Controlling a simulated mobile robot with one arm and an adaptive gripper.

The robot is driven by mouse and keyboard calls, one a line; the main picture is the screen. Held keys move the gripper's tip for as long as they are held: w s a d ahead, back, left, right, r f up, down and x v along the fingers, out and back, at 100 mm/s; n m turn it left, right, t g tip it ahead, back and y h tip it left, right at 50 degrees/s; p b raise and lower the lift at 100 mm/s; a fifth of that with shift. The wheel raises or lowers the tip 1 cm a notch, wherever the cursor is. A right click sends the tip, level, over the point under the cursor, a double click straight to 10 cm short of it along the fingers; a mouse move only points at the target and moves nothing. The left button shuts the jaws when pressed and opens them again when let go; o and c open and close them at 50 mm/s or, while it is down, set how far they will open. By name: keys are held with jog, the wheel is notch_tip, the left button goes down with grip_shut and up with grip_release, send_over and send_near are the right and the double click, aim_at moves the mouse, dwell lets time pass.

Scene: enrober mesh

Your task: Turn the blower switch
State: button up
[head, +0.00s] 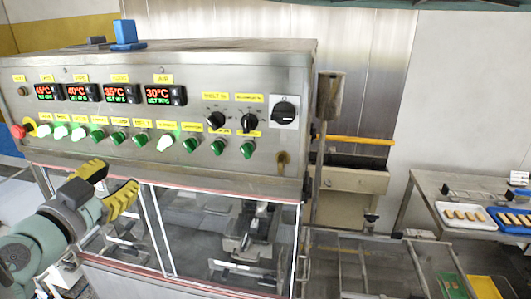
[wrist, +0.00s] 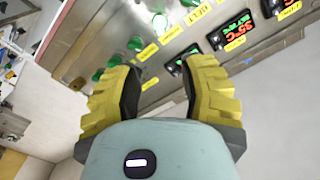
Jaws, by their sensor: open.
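The steel control panel (head: 205,80) fills the upper left of the head view. It has a row of green switches (head: 190,145), some lit, and two black rotary knobs at its right: a left knob (head: 216,120) and a right knob (head: 249,122). Yellow labels sit above the knobs, but their print is too small to tell surely which is the blower switch. My gripper (head: 109,185) is open and empty, in front of the panel's lower left and below the green switches. In the wrist view, its yellow fingers (wrist: 160,80) are spread, with the panel beyond them.
A red button (head: 18,132) is at the panel's left end and a larger black switch (head: 284,112) at its right. Temperature displays (head: 115,93) run along the top. Clear guards (head: 215,225) stand below. A side table (head: 425,185) with trays is at right.

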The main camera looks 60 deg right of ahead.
jog(key=b, duration=0.5)
send_near(161, 144)
jog(key=d, duration=0.3)
jog(key=p+x, duration=0.5)
jog(key=shift+w+d+r, duration=0.15)
jog(key=shift+w+r, duration=0.05)
jog(key=shift+w, duration=0.3)
jog(key=shift+p+x, duration=0.85)
jog(key=shift+x, duration=0.15)
jog(key=shift+f, duration=0.15)
jog(key=shift+w, duration=0.1)
grip_shut()
